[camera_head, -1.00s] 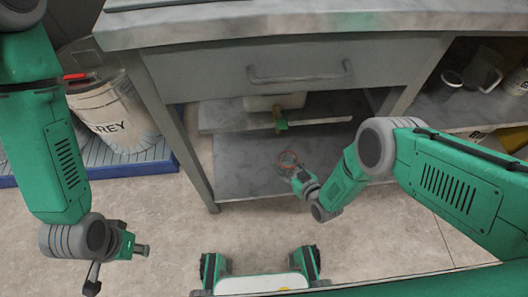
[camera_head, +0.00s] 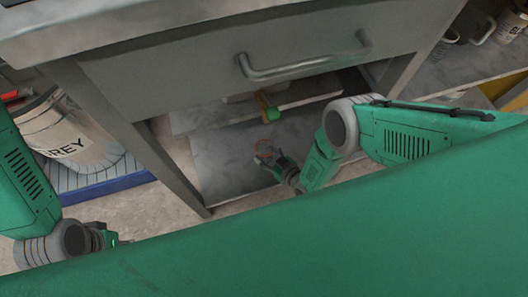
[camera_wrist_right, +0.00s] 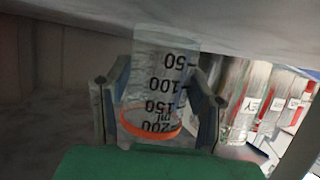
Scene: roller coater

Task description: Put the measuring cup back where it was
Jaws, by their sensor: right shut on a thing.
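The measuring cup (camera_wrist_right: 160,85) is clear, with dark volume marks and an orange ring. My right gripper (camera_wrist_right: 158,98) is shut on it, with one finger on each side. In the head view, the cup (camera_head: 265,152) shows small at the tip of my right gripper (camera_head: 276,160), over the lower shelf (camera_head: 222,165) of the workbench. I cannot tell whether the cup touches the shelf. My left gripper (camera_head: 112,240) is at the lower left; its fingers are mostly hidden behind a green part of my body.
A grey drawer with a bar handle (camera_head: 300,66) hangs above the shelf opening. A tool with a green end (camera_head: 272,113) sticks out from the upper shelf. A labelled bucket (camera_head: 70,130) stands left on a blue-edged pallet. Mugs (camera_head: 482,32) stand on the right shelf.

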